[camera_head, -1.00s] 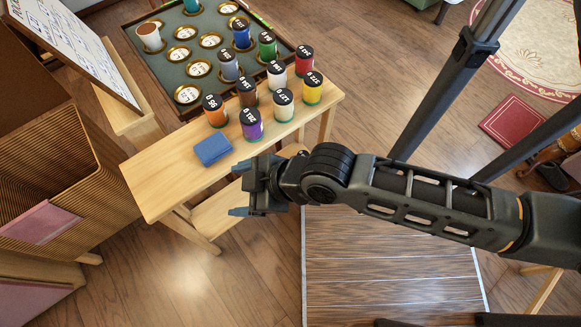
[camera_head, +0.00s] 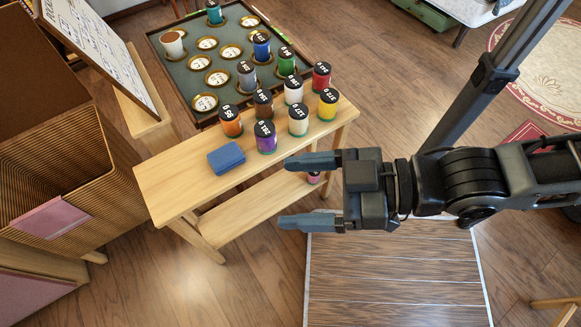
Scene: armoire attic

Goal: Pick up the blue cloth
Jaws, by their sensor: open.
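The blue cloth (camera_head: 226,158) is a small folded square. It lies flat on the pale wooden bench (camera_head: 178,190), near its front left part, just left of the jars. My gripper (camera_head: 308,192) is to the right of the cloth, past the bench's front edge in the picture. The gripper is open and apart from the cloth. The whole top of the cloth is visible.
A purple jar (camera_head: 265,137) and an orange jar (camera_head: 230,120) stand close to the cloth, with several more jars behind. A dark tray (camera_head: 180,84) with round recesses lies beyond. A striped bin (camera_head: 75,185) stands at left. The bench is bare left of the cloth.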

